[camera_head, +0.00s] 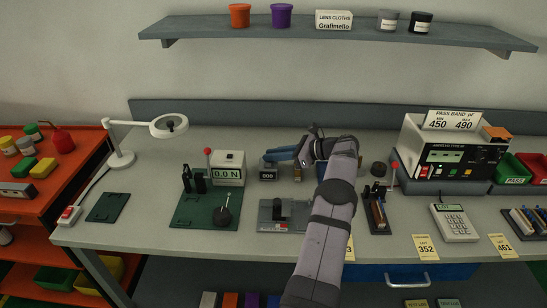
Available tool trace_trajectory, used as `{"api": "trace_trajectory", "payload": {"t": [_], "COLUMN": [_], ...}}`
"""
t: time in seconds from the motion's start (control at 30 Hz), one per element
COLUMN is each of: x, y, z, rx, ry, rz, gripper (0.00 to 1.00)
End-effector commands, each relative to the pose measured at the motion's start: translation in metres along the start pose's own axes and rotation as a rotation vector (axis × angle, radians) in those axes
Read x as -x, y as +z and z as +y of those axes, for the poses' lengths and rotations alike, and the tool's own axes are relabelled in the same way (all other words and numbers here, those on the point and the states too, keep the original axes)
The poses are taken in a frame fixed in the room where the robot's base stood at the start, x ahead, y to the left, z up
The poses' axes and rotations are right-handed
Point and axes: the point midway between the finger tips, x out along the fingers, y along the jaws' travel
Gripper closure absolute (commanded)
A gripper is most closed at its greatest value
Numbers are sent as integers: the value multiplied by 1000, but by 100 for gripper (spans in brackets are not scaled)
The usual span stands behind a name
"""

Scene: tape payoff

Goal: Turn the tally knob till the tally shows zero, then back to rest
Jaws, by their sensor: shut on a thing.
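The tally is a small dark box (268,174) with a light number window, standing on the bench near the middle. Its digits are tiny; they look like 000, but I cannot read them surely.
A force gauge (229,168) reading 0.0 N stands left of the tally on a green plate. A grey fixture (286,214) lies in front. A brass-coloured piece (298,173) stands close to the right. The shelf (330,36) hangs above.

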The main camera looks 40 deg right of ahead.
Motion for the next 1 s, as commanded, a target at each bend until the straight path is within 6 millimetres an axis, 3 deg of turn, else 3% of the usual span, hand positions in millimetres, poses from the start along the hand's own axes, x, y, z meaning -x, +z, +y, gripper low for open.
{"api": "trace_trajectory", "payload": {"t": [0.47,0.5,1.0], "x": [2,2,1], "y": [4,4,2], "z": [-1,-1,0], "rx": [16,16,7], "ry": [10,10,7], "rz": [2,2,2], "gripper": [100,78,78]}}
